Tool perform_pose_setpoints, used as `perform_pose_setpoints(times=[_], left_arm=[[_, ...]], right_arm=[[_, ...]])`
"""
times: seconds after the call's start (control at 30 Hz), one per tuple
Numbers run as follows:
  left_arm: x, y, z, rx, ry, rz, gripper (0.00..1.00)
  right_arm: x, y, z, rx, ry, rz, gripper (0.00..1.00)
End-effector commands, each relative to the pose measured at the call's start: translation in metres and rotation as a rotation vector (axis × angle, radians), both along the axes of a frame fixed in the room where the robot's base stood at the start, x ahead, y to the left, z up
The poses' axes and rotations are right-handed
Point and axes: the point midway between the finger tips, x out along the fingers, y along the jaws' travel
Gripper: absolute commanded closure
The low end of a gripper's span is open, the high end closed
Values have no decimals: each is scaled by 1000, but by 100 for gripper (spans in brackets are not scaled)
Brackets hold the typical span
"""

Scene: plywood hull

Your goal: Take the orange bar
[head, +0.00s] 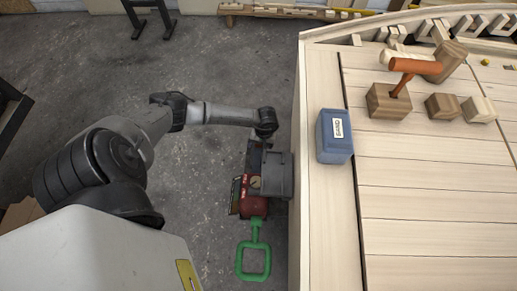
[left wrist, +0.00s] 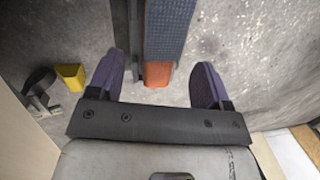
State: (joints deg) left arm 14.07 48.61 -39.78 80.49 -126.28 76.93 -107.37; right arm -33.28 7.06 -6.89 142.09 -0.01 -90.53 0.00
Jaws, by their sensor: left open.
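In the left wrist view an orange bar (left wrist: 158,74) shows its near end between my left fingers, with a blue-grey rough-surfaced part (left wrist: 170,42) lying along it and hiding some of it. My left gripper (left wrist: 155,82) is open, with one purple finger on each side of the bar and a gap to both. In the head view my left gripper (head: 266,178) hangs beside the left edge of the wooden deck; its fingertips are hard to make out and I cannot pick out this bar there. My right gripper is not in view.
On the pale plank deck (head: 430,205) stand a blue box (head: 334,136), wooden blocks (head: 442,106) and an orange hammer-like shape (head: 414,67). A red part with a green loop handle (head: 254,262) shows below my left gripper. A yellow piece (left wrist: 70,76) lies left in the wrist view.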

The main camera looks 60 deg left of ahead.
Motion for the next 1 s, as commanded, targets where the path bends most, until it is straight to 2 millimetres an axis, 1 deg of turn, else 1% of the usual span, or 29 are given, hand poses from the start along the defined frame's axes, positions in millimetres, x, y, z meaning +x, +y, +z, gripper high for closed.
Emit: perform_pose_setpoints(times=[0.03,0.23,0.33,0.53,0.57,1.0], left_arm=[[-1,-1,-12,-2,2,0,28],[-4,-1,-36,-1,2,0,28],[-5,0,-40,-1,1,1,28],[-5,0,-38,-1,1,0,28],[-5,0,-38,-1,1,0,30],[-5,0,-39,-1,1,-1,72]], right_arm=[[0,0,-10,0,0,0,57],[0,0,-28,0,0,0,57],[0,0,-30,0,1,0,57],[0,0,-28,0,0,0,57],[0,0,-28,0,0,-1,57],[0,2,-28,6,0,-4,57]])
